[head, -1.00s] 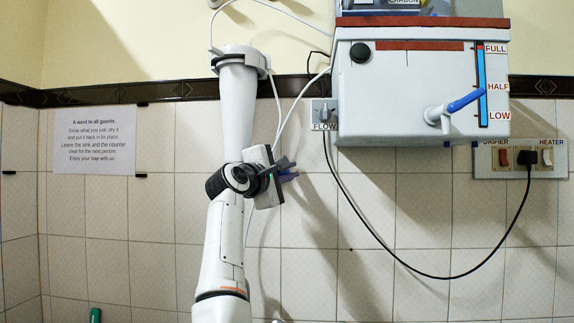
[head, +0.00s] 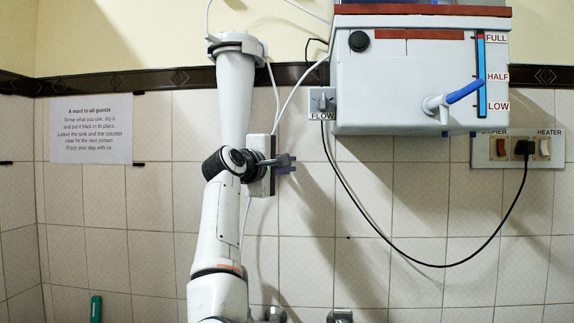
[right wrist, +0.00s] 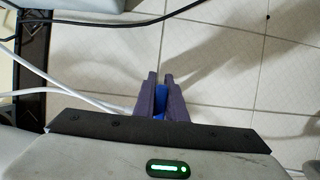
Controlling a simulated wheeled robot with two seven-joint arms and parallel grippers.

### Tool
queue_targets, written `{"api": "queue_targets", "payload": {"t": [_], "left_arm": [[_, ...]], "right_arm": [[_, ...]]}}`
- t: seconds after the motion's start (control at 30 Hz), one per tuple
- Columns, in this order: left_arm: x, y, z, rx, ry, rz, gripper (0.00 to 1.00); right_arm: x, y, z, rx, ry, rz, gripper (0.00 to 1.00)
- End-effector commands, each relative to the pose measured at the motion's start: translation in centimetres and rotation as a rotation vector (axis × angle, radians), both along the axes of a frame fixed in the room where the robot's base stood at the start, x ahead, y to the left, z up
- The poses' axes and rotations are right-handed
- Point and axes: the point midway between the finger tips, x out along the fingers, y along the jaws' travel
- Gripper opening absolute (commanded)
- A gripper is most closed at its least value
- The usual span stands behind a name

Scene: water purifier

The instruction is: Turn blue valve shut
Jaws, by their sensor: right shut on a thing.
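My right gripper (head: 286,163) is in the middle left of the head view, in front of the tiled wall and below a white cylinder. In the right wrist view, its two dark fingers (right wrist: 160,78) are closed around a small blue part (right wrist: 160,104), which appears to be the blue valve. Only a sliver of that part shows between the fingers, so its exact angle is hidden. In the head view, the gripper and arm cover most of the valve area. My left gripper is not in view.
The white purifier tank (head: 385,95) with a blue-handled tap (head: 465,92) hangs to the right. White tubes (head: 292,97) run close to my right gripper. A black cable (head: 420,264) loops below the tank to a switch panel (head: 500,151).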

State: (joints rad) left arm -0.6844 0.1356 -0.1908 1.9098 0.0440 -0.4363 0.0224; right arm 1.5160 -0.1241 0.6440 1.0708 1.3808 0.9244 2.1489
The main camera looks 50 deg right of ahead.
Motion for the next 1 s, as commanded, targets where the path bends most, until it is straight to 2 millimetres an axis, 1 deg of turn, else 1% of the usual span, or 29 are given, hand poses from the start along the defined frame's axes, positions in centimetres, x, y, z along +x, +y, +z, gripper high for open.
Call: {"api": "queue_targets", "payload": {"t": [0.03, 0.07, 0.1, 0.17, 0.43, 0.57, 0.67, 0.8, 1.0], "left_arm": [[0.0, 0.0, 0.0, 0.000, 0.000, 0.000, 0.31], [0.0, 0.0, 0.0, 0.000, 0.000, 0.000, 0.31], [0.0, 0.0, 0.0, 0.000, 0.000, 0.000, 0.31], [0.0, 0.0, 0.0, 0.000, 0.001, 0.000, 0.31], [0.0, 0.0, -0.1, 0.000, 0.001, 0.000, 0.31], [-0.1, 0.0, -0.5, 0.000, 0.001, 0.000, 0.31], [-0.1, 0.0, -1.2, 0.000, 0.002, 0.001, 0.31], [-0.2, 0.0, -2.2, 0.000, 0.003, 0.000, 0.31], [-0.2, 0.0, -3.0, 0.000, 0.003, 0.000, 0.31]], "right_arm": [[0.1, 0.0, -0.1, 0.005, -0.003, 0.002, 0.00], [0.1, 0.0, -0.1, 0.005, -0.003, 0.002, 0.14], [0.1, 0.0, -0.1, 0.005, -0.003, 0.002, 0.21], [0.1, 0.0, -0.1, 0.004, -0.002, 0.002, 0.30], [0.0, 0.1, -0.1, 0.001, -0.001, 0.001, 0.30], [-0.1, 0.9, -0.2, 0.001, -0.002, 0.003, 0.30], [-0.5, 2.5, -0.3, 0.001, -0.003, 0.005, 0.30], [-1.4, 5.2, -0.4, 0.002, -0.003, 0.005, 0.30], [-2.3, 8.5, -0.2, 0.002, -0.003, 0.003, 0.30]]}}
